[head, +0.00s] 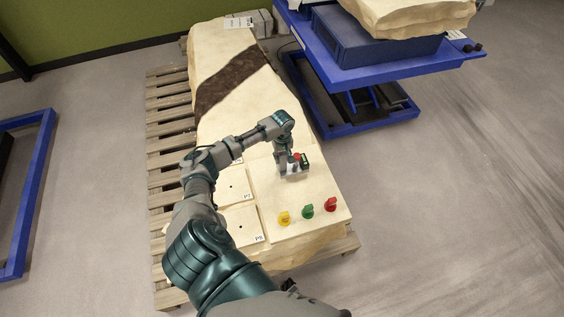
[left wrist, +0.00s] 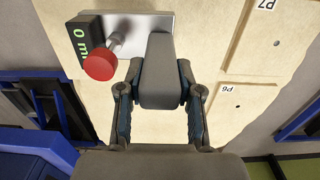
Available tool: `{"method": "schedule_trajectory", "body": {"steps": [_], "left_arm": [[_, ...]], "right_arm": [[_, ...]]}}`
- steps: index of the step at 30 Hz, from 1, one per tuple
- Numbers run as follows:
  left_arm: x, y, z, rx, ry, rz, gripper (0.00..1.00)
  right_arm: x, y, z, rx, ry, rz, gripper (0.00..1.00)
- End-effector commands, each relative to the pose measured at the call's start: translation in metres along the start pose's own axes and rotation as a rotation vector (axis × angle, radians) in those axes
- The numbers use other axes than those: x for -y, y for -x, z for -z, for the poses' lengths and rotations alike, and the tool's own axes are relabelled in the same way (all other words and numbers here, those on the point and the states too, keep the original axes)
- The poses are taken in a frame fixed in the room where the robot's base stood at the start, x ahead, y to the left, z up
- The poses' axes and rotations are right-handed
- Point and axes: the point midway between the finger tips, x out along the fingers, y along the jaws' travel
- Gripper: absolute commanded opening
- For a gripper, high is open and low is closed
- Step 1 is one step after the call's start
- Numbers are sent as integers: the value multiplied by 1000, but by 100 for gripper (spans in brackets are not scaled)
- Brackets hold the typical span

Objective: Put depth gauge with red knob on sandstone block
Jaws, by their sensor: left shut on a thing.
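The depth gauge (head: 293,169) has a pale metal plate, a dark box with a green display, and a red knob (head: 297,157). In the left wrist view its red knob (left wrist: 100,65) and display (left wrist: 82,36) are near the top left. My left gripper (head: 282,170) is shut on the gauge's grey upright grip (left wrist: 160,75), its fingers on either side. The gauge is over the near part of the pale sandstone block (head: 235,52). I cannot tell whether its plate touches the surface. My right gripper is not in view.
Yellow (head: 284,218), green (head: 307,211) and red (head: 331,204) knobbed pieces stand along the block's near edge. Labelled flat slabs (head: 232,186) lie left of the gauge. A wooden pallet (head: 163,124) lies underneath. A blue lift table (head: 345,76) stands at the upper right.

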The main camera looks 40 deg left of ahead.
Motion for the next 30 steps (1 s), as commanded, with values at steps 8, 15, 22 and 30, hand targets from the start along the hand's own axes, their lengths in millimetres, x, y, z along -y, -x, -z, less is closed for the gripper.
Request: {"method": "schedule_trajectory", "body": {"steps": [8,15,22,30], "left_arm": [[1,-32,2,0,1,-2,0],[2,-34,1,1,1,3,45],[1,-34,0,1,0,2,60],[1,-22,1,0,0,1,60]], "right_arm": [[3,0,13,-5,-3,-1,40],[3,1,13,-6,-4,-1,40],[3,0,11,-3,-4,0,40],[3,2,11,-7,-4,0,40]]}}
